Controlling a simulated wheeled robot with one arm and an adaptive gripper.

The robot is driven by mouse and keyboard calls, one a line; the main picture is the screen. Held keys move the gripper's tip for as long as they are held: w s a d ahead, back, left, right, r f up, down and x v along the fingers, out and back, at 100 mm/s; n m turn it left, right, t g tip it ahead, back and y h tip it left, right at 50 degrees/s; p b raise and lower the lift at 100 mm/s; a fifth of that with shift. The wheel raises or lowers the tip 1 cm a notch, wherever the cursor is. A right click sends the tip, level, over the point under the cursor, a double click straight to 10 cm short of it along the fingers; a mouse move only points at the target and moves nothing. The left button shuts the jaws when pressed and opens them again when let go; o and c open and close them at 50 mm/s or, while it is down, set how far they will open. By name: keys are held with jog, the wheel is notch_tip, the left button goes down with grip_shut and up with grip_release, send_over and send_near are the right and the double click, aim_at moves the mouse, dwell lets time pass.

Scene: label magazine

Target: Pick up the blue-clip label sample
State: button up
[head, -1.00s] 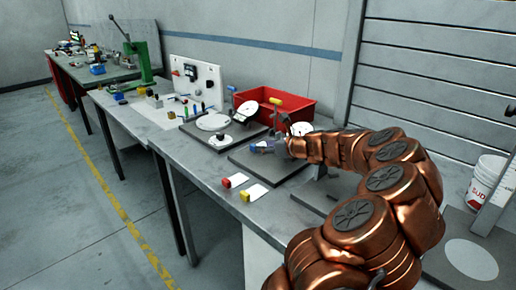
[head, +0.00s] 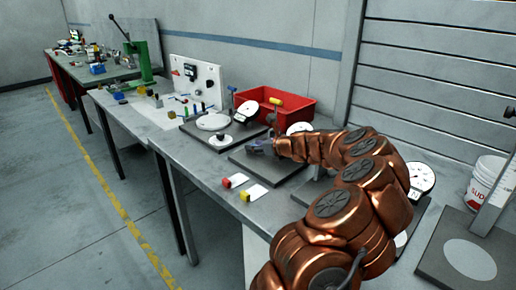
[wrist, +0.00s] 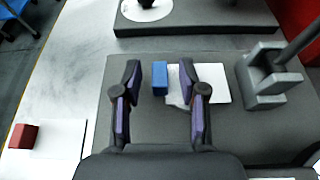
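The blue clip (wrist: 160,78) shows in the wrist view as a small upright blue block. Its white label card (wrist: 212,84) extends to the right, passing behind my right finger. Both are over a dark grey plate (wrist: 145,132). My gripper (wrist: 160,70) is open, with one finger on each side of the blue clip and a visible gap to it. I cannot tell the height of the fingers above the plate. In the head view my gripper (head: 258,147) is over the grey plate (head: 246,165), and the blue clip cannot be made out there.
A red clip (head: 227,183) and a yellow clip (head: 245,196) with white cards lie near the bench's front edge. A grey stand (wrist: 262,78) rises right of the label. A red bin (head: 291,108) and dial gauges stand behind.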

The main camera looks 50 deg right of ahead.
grip_shut()
jog(key=shift+r, duration=0.1)
